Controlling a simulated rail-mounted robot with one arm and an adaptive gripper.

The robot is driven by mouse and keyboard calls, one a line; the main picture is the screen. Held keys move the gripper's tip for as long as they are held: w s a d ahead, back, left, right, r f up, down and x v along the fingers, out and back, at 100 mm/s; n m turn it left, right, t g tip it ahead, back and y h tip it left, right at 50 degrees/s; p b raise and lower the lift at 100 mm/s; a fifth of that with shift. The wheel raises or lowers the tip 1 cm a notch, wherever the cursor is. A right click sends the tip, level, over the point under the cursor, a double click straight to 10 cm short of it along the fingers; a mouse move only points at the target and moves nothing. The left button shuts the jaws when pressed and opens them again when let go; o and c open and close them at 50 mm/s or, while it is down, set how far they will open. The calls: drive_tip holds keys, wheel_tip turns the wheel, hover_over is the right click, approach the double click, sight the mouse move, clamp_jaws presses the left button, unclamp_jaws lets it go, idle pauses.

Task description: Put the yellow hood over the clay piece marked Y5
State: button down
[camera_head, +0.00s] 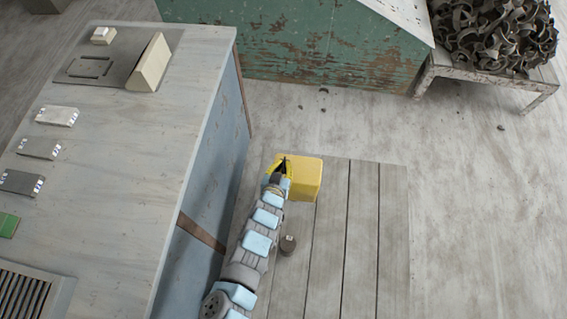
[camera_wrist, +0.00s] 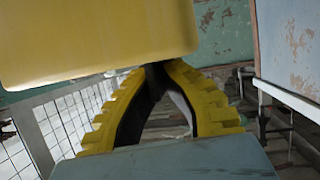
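The yellow hood (camera_head: 306,179) is a rounded box at the end of my arm, over the far part of the grey planks. It fills the upper left of the wrist view (camera_wrist: 95,40). My gripper (camera_head: 281,166) is at its left side. In the wrist view the yellow, black-lined fingers (camera_wrist: 155,68) come together at the hood's lower edge; the hood hides the exact contact. A small dark brown round piece (camera_head: 288,245) with a paler top is beside my arm, nearer than the hood. I cannot read any mark on it, so I cannot tell whether it is Y5.
A pale worktop (camera_head: 130,150) on the left bears several small blocks (camera_head: 57,116) and a cream wedge (camera_head: 149,62). A green chest (camera_head: 300,40) stands behind. A bench (camera_head: 535,88) with heaped curled trimmings (camera_head: 495,35) is at back right. The right-hand planks (camera_head: 385,230) are clear.

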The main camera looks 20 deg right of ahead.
drive_tip(key=shift+f+b, duration=2.95)
drive_tip(key=shift+f, duration=1.2)
drive_tip(key=c, duration=1.2)
unclamp_jaws()
drive_tip(key=shift+o, duration=0.2)
drive_tip(key=v, duration=1.2)
drive_tip(key=shift+r, duration=0.1)
